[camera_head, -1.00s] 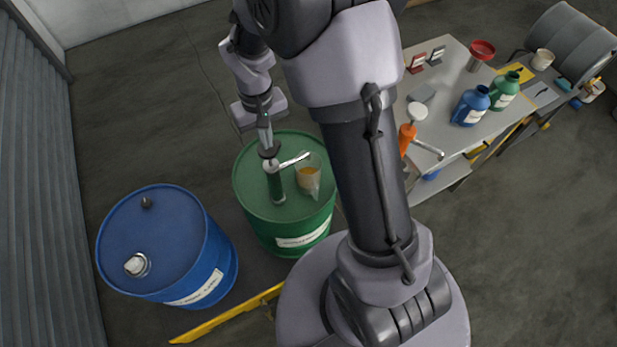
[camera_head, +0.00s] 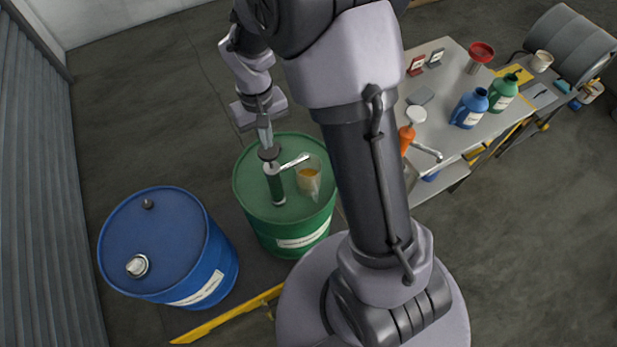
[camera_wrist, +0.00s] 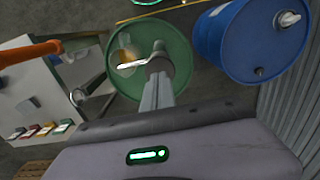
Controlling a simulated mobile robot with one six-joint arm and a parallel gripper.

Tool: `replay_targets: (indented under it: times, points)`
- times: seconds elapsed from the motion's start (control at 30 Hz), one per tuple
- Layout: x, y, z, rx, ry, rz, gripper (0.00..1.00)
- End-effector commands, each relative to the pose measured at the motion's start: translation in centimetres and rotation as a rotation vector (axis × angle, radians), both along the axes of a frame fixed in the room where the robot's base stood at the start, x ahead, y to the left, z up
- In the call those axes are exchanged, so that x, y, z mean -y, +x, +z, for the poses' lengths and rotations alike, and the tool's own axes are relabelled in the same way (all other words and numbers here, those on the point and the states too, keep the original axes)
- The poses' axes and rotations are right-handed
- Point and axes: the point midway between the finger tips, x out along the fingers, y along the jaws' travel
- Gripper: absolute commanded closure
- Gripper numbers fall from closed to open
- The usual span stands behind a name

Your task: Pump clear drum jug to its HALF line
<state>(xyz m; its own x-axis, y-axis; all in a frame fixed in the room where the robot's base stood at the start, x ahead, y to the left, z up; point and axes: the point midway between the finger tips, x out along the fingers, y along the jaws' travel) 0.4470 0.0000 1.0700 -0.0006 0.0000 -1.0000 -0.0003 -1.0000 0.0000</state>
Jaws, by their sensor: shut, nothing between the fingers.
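The clear jug (camera_head: 314,190) stands on top of the green drum (camera_head: 249,218), under the spout of the hand pump (camera_head: 276,186). Amber liquid shows in the jug, but I cannot read its line marks or judge the level against them.
A blue drum (camera_head: 152,238) with a silver cap stands left of the green drum. A grey table (camera_head: 445,65) at the right holds blue and green bottles, a red funnel and an orange pump. A yellow rail (camera_head: 225,316) lies in front of the drums.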

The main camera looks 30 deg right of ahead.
Motion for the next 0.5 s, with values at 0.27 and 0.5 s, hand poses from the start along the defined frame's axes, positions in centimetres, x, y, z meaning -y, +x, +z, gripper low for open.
replay_targets:
  times: [0.27,0.5]
  points:
    - [0.0,0.0,0.1,0.0,0.0,0.0,1.0]
    - [0.0,0.1,2.9,0.002,0.0,0.0,1.0]
